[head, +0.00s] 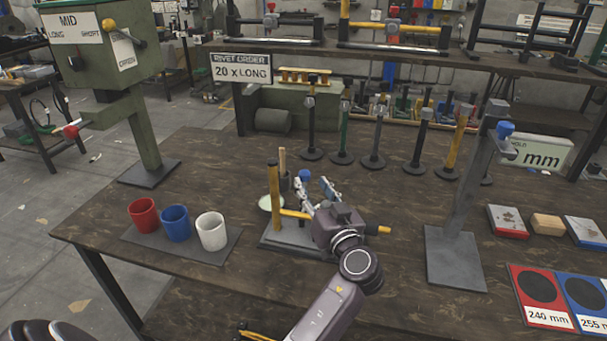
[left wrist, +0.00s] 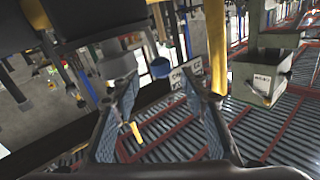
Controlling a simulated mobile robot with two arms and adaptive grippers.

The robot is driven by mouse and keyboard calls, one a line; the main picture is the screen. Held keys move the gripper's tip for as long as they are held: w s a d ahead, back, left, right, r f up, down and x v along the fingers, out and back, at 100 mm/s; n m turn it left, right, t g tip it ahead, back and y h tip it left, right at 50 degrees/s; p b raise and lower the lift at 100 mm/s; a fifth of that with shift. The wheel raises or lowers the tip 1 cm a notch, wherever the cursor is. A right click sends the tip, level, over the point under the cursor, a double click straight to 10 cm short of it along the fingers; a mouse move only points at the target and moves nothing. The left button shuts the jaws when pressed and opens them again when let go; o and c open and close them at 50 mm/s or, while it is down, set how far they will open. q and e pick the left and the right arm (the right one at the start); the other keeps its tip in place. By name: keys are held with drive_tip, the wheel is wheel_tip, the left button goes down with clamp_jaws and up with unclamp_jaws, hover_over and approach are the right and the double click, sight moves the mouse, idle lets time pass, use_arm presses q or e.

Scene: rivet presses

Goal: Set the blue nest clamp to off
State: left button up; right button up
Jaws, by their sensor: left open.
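My left gripper (head: 314,187) is open over the low grey fixture (head: 268,239) at the middle of the table, with nothing between its fingers. A blue knob (head: 304,175) stands just beyond the fingers. In the left wrist view a blue knob (left wrist: 160,68) shows between the two fingertips, apart from them, beside a grey cylinder (left wrist: 117,66). A yellow post (head: 273,187) and yellow bar rise from the fixture, partly behind my gripper. Another blue knob (head: 505,129) sits atop the tall grey stand at right. The clamp's setting cannot be read. My right gripper is not in view.
Red (head: 143,215), blue (head: 176,224) and white (head: 212,231) cups stand on a mat at left. A green press (head: 146,125) stands behind them. Several upright posts (head: 376,140) line the back. Pads and blocks (head: 547,224) lie at right. The front left tabletop is clear.

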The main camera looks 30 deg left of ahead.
sight(307, 178)
use_arm(q)
drive_tip(key=p+x, duration=0.1)
drive_tip(key=x, duration=0.3)
drive_tip(key=shift+a, duration=0.2)
drive_tip(key=shift+w+a, duration=0.5)
clamp_jaws()
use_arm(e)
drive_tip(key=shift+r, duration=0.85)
